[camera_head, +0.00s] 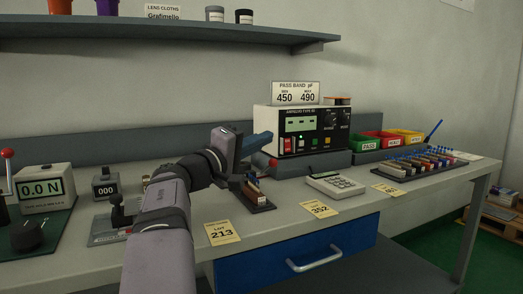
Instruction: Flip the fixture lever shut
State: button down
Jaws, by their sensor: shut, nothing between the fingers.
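My gripper (264,141) is shut and empty. Its blue fingers point right, in front of the left side of the capacitance meter (286,120). A small fixture (262,204) with a dark base and upright brown and white parts stands on the bench just below my gripper. A red ball knob (272,162), which looks like the end of the fixture's lever, shows just below my fingertips. I cannot tell whether the fingers touch it. The lever's arm and angle are mostly hidden or too small to make out.
A rack of small parts (418,163) and red, green and yellow bins (367,143) stand to the right.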

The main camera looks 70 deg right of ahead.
notch_tip(320, 180, up, 5)
jog(key=shift+w+r+p, duration=0.1)
jog(key=shift+w+p, duration=0.05)
jog(key=shift+p, duration=0.65)
